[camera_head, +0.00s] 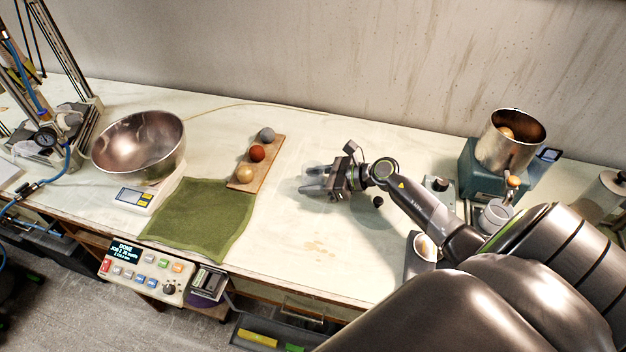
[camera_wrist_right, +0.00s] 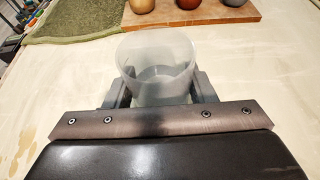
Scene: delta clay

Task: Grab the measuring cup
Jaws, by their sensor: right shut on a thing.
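The measuring cup is a clear, frosted, open-topped cup (camera_wrist_right: 158,58) in the right wrist view. It stands upright between the two fingers of my right gripper (camera_wrist_right: 157,88), which is shut on it. In the head view my right gripper (camera_head: 318,184) reaches in from the right over the middle of the table, and the cup is hard to make out between its fingers. I cannot tell whether the cup touches the table. My left gripper is not in view.
A wooden board (camera_head: 265,172) with three balls lies left of my right gripper, beside a green cloth (camera_head: 195,222). A metal bowl (camera_head: 139,145) sits on a scale (camera_head: 137,199). A metal pot (camera_head: 510,140) stands on the right. The table in front of the gripper is clear.

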